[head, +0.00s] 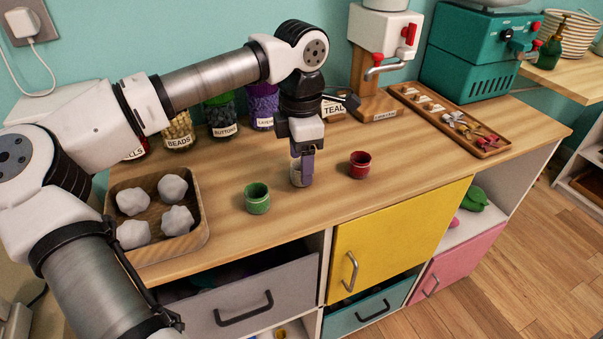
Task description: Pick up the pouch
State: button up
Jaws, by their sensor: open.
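My gripper (303,167) points down over the middle of the counter, between a green cup and a red cup. It is open. A small pale object (295,176) stands on the counter right at its fingers and is partly hidden by them; I cannot tell whether it is the pouch or whether the fingers touch it. No other thing is clearly a pouch. A green soft-looking item (474,199) lies in the open shelf below the counter at right, too small to identify.
The green cup (257,198) is left of my gripper, the red cup (360,164) right. A wooden tray (196,239) of grey lumps is at left. Labelled jars, a dispenser (384,42) and a long tray (405,94) line the back. The front counter is clear. A grey drawer (255,290) is partly open.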

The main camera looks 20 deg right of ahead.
notch_tip(320, 180, down, 2)
jog(key=c, duration=1)
jog(key=shift+c, duration=0.2)
jog(key=shift+r, duration=0.1)
